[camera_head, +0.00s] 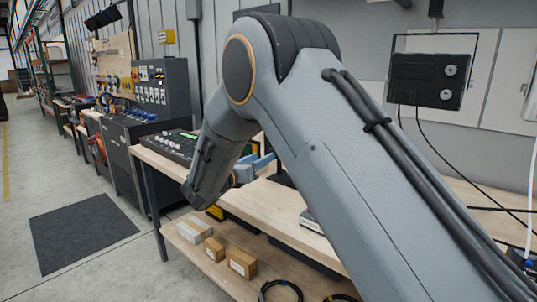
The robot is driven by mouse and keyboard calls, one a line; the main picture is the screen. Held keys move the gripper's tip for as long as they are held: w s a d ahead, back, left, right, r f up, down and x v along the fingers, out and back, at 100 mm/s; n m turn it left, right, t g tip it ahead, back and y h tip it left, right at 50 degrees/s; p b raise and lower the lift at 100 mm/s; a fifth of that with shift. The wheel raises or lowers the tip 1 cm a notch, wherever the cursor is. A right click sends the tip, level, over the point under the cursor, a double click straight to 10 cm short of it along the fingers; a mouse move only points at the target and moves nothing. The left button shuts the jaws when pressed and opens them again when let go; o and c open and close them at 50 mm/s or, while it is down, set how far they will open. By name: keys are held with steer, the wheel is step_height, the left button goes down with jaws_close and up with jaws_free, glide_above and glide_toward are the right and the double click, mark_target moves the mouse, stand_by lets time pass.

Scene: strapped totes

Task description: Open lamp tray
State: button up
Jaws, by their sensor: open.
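My arm fills the middle and right of the head view and bends down over the workbench (290,212). My gripper (259,164) shows only in part, as blue-grey pieces behind the forearm, above the bench top. Its jaws are open, and I see nothing held between them. I cannot make out a lamp tray; the arm hides much of the bench. A small grey-and-white item (311,222) lies at the bench's front edge, partly covered by the arm.
Small cardboard boxes (241,263) and coiled black cables (281,290) lie on the lower shelf. A control panel (172,146) with knobs stands on the bench's left end. A dark cabinet (120,165) stands farther left. The floor around the dark mat (82,232) is clear.

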steer(key=p+x, duration=0.1)
steer(key=x, duration=0.5)
steer(key=shift+s, duration=0.1)
steer(key=shift+c, duration=0.3)
steer(key=shift+d, duration=0.1)
jaws_close()
